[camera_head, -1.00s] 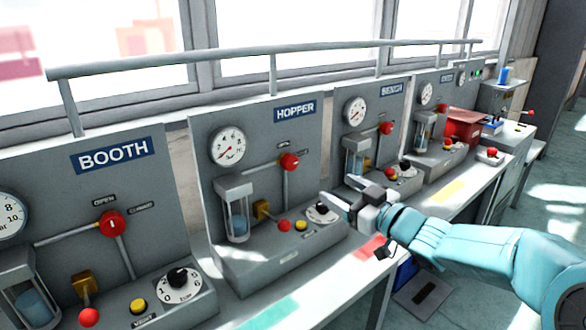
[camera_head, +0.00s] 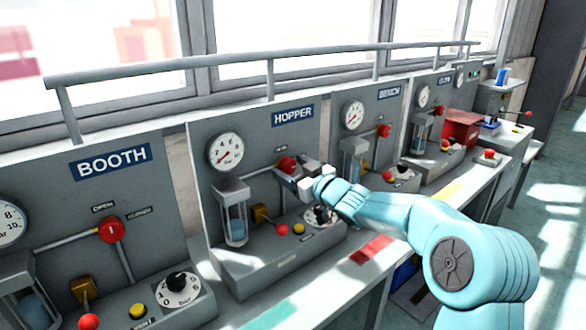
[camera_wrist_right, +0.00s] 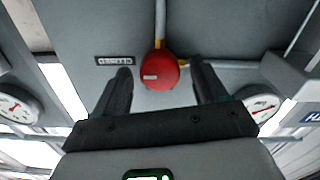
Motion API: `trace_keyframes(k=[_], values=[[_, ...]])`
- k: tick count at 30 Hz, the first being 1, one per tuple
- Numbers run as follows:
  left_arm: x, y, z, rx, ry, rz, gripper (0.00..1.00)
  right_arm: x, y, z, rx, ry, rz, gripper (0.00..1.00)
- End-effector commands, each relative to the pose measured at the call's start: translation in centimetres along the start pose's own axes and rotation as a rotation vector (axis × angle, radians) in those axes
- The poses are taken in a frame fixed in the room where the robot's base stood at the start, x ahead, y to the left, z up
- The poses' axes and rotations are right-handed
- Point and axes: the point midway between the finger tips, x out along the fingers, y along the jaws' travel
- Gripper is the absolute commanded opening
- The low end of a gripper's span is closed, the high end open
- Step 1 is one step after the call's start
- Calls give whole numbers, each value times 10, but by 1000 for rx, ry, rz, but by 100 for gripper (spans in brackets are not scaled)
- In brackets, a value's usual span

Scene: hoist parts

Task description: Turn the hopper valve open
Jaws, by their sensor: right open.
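The hopper valve (camera_head: 287,164) is a round red knob on the upright grey panel under the HOPPER sign (camera_head: 293,115), where pipes meet. In the right wrist view the red knob (camera_wrist_right: 159,74) lies between the two dark fingers, with a gap on each side. A CLOSED label (camera_wrist_right: 114,60) is beside it. My right gripper (camera_head: 296,178) is open, right at the valve, and covers part of it and its pipe in the head view. I cannot tell whether the fingers reach past the knob's face. My left gripper is not in view.
The BOOTH panel (camera_head: 112,185) stands to the left and the BENCH panel to the right. A grey rail (camera_head: 270,62) runs above the panels.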

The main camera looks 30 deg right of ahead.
Motion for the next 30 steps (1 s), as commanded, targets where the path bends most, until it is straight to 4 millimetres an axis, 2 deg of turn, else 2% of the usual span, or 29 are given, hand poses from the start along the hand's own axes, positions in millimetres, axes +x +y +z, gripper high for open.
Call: trace_keyframes(k=[5, 10, 11, 22, 30], values=[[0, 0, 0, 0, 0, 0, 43, 0, 0, 0, 0, 0, 0, 72], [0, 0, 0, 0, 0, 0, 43, 0, 0, 0, 0, 0, 0, 19], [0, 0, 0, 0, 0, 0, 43, 0, 0, 0, 0, 0, 0, 15], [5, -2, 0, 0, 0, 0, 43, 0, 0, 2, -54, 0, 0, 15], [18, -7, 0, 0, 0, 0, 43, -1, -1, 3, -239, 1, 0, 15]])
